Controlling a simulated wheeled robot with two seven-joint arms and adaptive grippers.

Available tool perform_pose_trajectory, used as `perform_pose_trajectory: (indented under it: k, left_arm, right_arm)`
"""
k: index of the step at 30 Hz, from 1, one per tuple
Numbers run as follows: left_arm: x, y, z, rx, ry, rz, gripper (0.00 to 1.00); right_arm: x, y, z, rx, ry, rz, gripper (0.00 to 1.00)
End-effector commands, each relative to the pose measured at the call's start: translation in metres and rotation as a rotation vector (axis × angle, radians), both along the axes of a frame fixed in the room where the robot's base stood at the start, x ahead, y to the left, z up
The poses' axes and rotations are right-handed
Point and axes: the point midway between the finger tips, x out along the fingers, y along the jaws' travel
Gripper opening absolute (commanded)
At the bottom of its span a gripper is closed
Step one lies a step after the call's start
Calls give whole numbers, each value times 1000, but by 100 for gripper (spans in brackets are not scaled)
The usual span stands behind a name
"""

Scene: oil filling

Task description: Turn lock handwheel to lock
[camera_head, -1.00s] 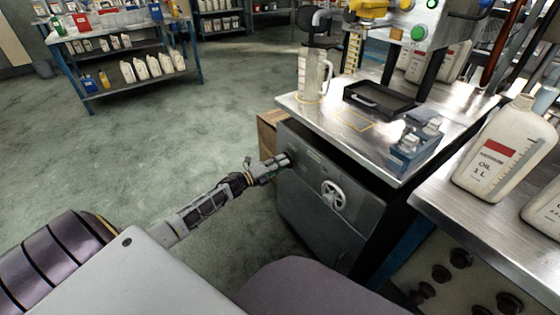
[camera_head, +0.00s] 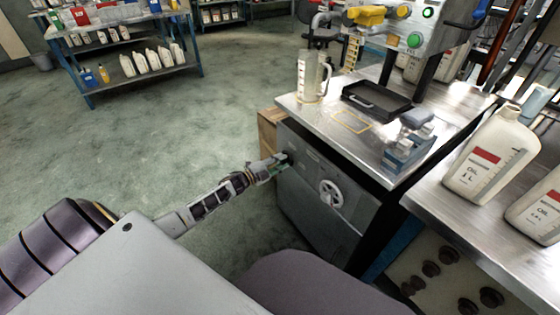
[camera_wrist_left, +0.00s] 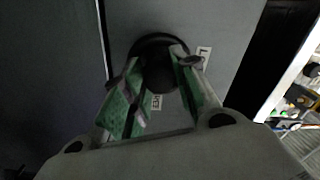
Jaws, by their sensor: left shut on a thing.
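A grey metal cabinet (camera_head: 325,222) stands under the steel workbench, with a pale spoked handwheel (camera_head: 331,193) on its front. My left gripper (camera_head: 284,161) is at the upper left of that front, to the left of the pale wheel and apart from it. In the left wrist view its green-padded fingers (camera_wrist_left: 160,82) are shut on a dark round knob (camera_wrist_left: 158,66) on the grey panel, one on each side. Small white labels (camera_wrist_left: 203,57) lie beside and below the knob, too small to read fully. The fingers hide the knob in the head view. My right gripper is not in view.
The steel workbench (camera_head: 385,165) carries a clear jug (camera_head: 309,78), a black tray (camera_head: 376,102) and a blue fixture (camera_head: 409,152). White oil bottles (camera_head: 489,155) stand on the right bench. A cardboard-coloured box (camera_head: 268,128) sits behind the cabinet. The floor to the left is open.

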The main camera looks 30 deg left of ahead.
Motion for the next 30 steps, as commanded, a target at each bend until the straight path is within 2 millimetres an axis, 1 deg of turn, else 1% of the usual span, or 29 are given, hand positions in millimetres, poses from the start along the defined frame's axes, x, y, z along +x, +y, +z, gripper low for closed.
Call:
perform_pose_trajectory:
  k: [9, 15, 21, 30]
  left_arm:
    - [0, 0, 1, -232, 98, 1, 4]
    - [0, 0, 0, -333, 141, 1, 4]
    - [0, 1, -1, -382, 160, 2, 4]
    - [-1, 1, -1, -391, 164, 2, 4]
  right_arm:
    - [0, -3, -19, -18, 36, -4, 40]
    - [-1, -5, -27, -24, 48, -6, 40]
    - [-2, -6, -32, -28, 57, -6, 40]
    - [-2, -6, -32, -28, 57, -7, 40]
